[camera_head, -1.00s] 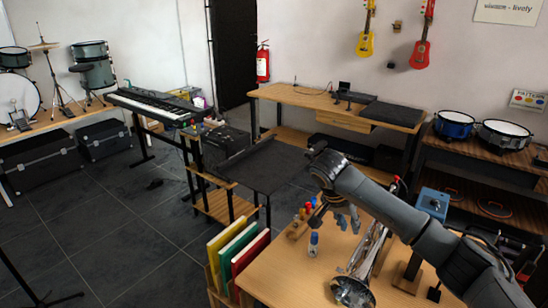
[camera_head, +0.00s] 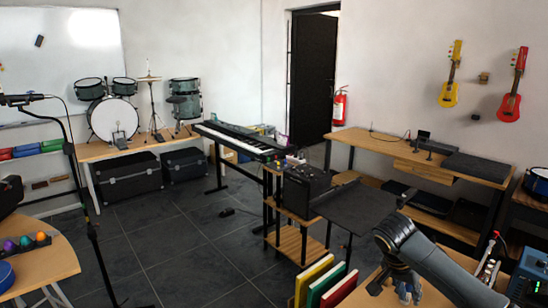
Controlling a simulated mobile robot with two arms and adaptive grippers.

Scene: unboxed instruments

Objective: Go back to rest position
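My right arm comes in from the lower right, bent over the wooden table (camera_head: 445,297). My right gripper (camera_head: 408,292) hangs down at the table's near-left corner, close to the bottom edge of the picture. Its fingers are small and dark, and I cannot tell if they are open or shut. No held object shows. A silver trumpet (camera_head: 488,268) is on the table to the right of the gripper, partly hidden by my arm. My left gripper is not in view.
Red, green and yellow folders (camera_head: 327,287) stand just left of the table. A blue box (camera_head: 530,272) is at the right edge. A microphone stand (camera_head: 88,210) and a round-edged table (camera_head: 42,262) are at the left.

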